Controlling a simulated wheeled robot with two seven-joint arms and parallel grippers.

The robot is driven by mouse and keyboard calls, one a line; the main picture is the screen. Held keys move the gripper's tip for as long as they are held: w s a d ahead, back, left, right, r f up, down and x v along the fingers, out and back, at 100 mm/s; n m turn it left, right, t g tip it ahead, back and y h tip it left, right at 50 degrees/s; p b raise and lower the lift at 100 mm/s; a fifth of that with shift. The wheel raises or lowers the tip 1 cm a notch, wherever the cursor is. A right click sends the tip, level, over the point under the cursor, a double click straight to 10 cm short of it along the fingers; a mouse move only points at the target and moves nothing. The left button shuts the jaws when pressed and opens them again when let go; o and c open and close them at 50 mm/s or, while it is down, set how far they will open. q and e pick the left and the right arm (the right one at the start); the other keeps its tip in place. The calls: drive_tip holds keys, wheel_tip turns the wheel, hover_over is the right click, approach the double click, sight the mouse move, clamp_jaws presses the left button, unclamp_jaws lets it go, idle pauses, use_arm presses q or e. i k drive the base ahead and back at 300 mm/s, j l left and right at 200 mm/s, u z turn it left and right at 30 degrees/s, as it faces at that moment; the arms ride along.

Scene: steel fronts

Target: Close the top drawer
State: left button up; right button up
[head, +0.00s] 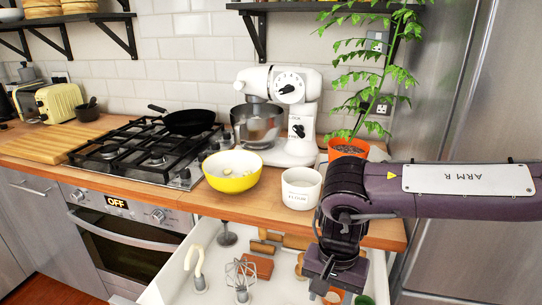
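The top drawer (199,230) is pulled out below the wooden counter, to the right of the oven. Its white inside shows, with a whisk, several wooden pieces and other utensils in it. Its front panel is not visible, cut off by the bottom of the picture. My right gripper (330,288) points down over the right part of the drawer, below the counter's front edge. Its fingers are too dark and small to tell whether they are open or shut, and I cannot tell whether it touches anything. My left gripper is not in view.
A yellow bowl (232,183) and a white flour canister (300,193) stand near the counter edge. Behind them are a stand mixer (296,150) and a potted plant (348,151). A gas hob with a pan (189,121) is left. A steel fridge (480,90) is right.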

sight(173, 285)
drive_tip(key=k, duration=0.95)
